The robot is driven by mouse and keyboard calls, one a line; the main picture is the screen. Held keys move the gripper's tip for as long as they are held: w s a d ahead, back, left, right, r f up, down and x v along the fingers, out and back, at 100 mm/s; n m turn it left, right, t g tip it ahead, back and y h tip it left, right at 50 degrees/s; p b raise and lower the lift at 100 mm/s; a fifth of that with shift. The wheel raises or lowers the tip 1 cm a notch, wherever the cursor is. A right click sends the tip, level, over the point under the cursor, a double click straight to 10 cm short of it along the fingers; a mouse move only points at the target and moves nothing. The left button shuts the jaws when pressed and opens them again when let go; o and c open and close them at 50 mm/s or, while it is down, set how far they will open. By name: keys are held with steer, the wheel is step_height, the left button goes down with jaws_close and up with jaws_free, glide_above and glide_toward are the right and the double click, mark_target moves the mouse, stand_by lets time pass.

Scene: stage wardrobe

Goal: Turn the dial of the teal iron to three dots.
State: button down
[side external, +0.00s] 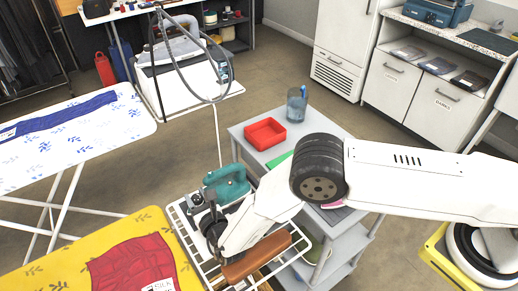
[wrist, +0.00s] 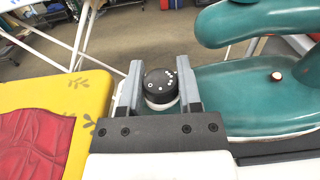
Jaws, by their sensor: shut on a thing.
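The teal iron (side external: 228,184) rests on a white wire rack at the end of the ironing board in the side view. In the wrist view, its teal body (wrist: 250,98) and handle fill the right side. Its black dial (wrist: 161,84) with white dot marks stands between my fingers. My gripper (wrist: 159,78) is shut on the dial, with one finger on each side. In the side view my gripper (side external: 210,208) is at the iron, and the dial is hard to make out there. I cannot tell which mark the dial is set to.
The yellow board (side external: 60,262) with a red garment (side external: 130,268) lies to the left. A grey cart (side external: 345,233) with a red tray (side external: 265,134) and a blue cup (side external: 297,105) stands behind. A brown-handled object (side external: 257,257) lies on the rack (side external: 182,226) close to my gripper.

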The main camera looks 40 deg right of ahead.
steer(key=shift+m+g+h, duration=0.55)
steer(key=shift+m+h, duration=0.85)
steer(key=shift+h, duration=0.7)
steer(key=shift+m+g+h, duration=0.55)
steer(key=shift+m+h, duration=0.85)
steer(key=shift+h, duration=0.7)
steer(key=shift+m+g+h, duration=0.4)
steer(key=shift+m+h, duration=0.1)
steer(key=shift+h, duration=0.1)
steer(key=shift+c, duration=1.4)
jaws_free()
steer(key=shift+s+a, duration=0.1)
steer(key=shift+v, duration=3.85)
